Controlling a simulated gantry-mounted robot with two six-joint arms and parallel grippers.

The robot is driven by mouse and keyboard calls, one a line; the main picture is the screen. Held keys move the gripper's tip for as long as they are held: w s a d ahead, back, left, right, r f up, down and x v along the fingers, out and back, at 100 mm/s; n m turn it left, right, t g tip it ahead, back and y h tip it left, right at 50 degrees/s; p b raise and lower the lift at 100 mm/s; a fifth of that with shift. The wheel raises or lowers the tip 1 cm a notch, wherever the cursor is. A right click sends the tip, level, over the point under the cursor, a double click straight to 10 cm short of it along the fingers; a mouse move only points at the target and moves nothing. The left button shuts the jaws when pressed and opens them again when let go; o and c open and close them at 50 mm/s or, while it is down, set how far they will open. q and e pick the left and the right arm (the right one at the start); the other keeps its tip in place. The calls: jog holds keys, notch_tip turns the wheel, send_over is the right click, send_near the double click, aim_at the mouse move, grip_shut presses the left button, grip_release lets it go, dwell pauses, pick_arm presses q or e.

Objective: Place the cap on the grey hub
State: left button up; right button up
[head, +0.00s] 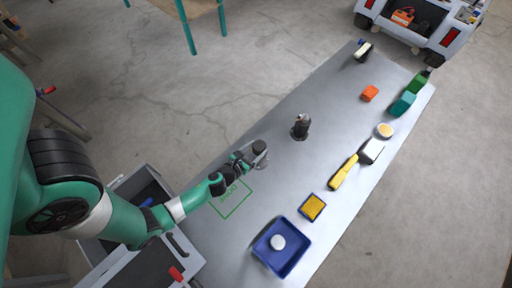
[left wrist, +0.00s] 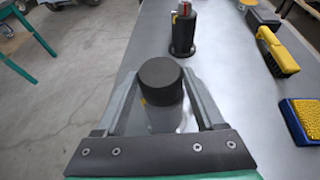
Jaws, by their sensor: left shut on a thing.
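My left gripper (head: 250,163) is shut on a dark round cap (head: 259,146), over the middle of the grey table. In the left wrist view the cap (left wrist: 160,78) sits between the two fingers (left wrist: 160,100). A grey round body, which looks like the grey hub (head: 262,161), shows directly under the cap. In the left wrist view the hub (left wrist: 164,118) is partly hidden by the cap and fingers. I cannot tell whether the cap touches or is seated on it. My right gripper is not in view.
A dark flanged post (head: 301,127) stands upright just beyond the gripper. A blue tray (head: 262,258) with a white round thing, a yellow sponge (head: 312,207) and a yellow-handled brush (head: 343,172) lie to the right. A green outline (head: 231,211) marks the bare table nearby.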

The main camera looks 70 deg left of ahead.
pick_arm(q)
jog(key=o, duration=1.3)
jog(key=shift+f, duration=0.1)
jog(key=shift+s+d+r, duration=0.1)
jog(key=shift+s+r, duration=0.05)
jog(key=shift+r, duration=0.1)
jog(key=v, duration=1.1)
jog(key=shift+s+d, duration=0.15)
jog(key=shift+s, duration=0.1)
